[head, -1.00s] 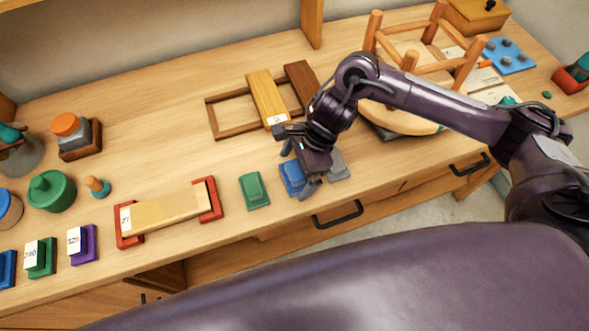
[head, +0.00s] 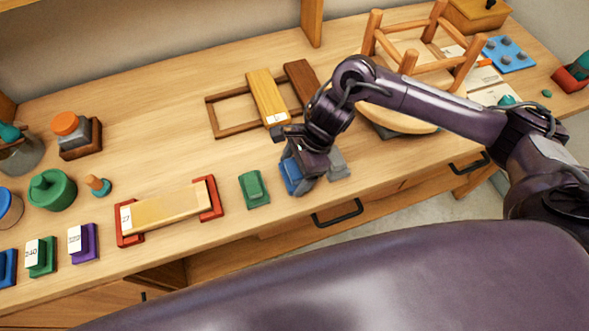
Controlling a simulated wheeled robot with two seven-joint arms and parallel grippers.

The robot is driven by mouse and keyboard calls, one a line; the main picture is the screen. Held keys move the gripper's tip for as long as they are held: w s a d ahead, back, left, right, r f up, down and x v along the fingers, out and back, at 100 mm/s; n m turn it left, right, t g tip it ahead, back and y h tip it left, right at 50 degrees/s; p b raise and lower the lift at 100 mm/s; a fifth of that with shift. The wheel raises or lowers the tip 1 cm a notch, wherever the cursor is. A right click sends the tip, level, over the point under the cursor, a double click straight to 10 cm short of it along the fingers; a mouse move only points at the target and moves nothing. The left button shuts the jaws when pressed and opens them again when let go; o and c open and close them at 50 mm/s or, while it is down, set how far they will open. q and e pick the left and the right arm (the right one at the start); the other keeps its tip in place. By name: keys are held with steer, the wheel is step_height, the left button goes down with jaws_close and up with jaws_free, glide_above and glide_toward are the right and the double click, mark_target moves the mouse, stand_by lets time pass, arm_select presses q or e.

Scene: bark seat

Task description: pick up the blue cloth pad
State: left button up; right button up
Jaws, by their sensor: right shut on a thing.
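The blue cloth pad (head: 291,174) is on the workbench near its front edge, between a green pad and a grey pad. My right gripper (head: 302,182) reaches down over it from the right and is shut on it. The fingers and wrist hide part of the blue pad. I cannot tell whether the pad is clear of the bench top. My left gripper is not in view.
A green pad (head: 253,188) lies just left and a grey pad (head: 338,166) just right. Red end blocks (head: 210,199) hold a wooden bar further left. An upturned stool (head: 400,119) stands behind.

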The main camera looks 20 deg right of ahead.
mark_target(295, 168)
step_height(295, 168, up, 20)
stand_by(0.5)
